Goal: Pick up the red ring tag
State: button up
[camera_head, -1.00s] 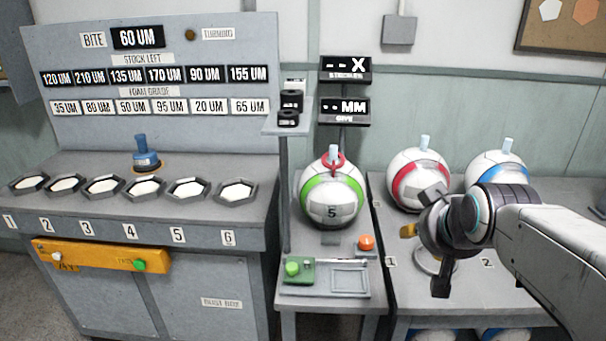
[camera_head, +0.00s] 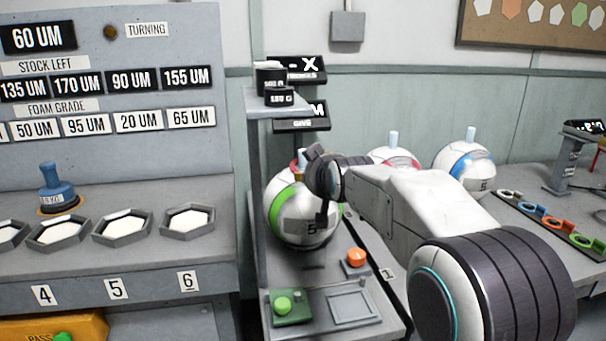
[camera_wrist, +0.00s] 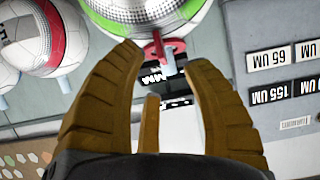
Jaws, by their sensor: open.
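The red ring tag (camera_wrist: 158,48) sits around the pale blue peg on top of the green-striped ball (camera_head: 280,205). In the wrist view it shows just beyond and between the fingertips. In the head view only a bit of red (camera_head: 296,166) shows, as my gripper covers the rest. My gripper (camera_wrist: 163,62) is open, with its yellow-brown fingers apart on both sides of the tag. Nothing is held between them. I cannot tell whether a finger touches the peg or the tag.
A post with a shelf (camera_head: 280,104) stands left of the ball. Red-striped (camera_head: 394,155) and blue-striped (camera_head: 463,165) balls stand behind my arm. Several coloured ring pieces (camera_head: 548,222) lie on the right table. A green button (camera_head: 283,304) and tray (camera_head: 352,308) are in front.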

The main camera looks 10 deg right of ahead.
jog(key=b+x, duration=0.1)
jog(key=x, duration=0.2)
jog(key=shift+w+d+f+b, duration=0.1)
jog(key=shift+f+b, duration=0.2)
jog(key=shift+b, duration=0.1)
jog(key=shift+b+x, duration=0.35)
jog(key=shift+x, duration=0.55)
jog(key=shift+r, duration=0.2)
jog(key=shift+c, duration=0.3)
grip_shut()
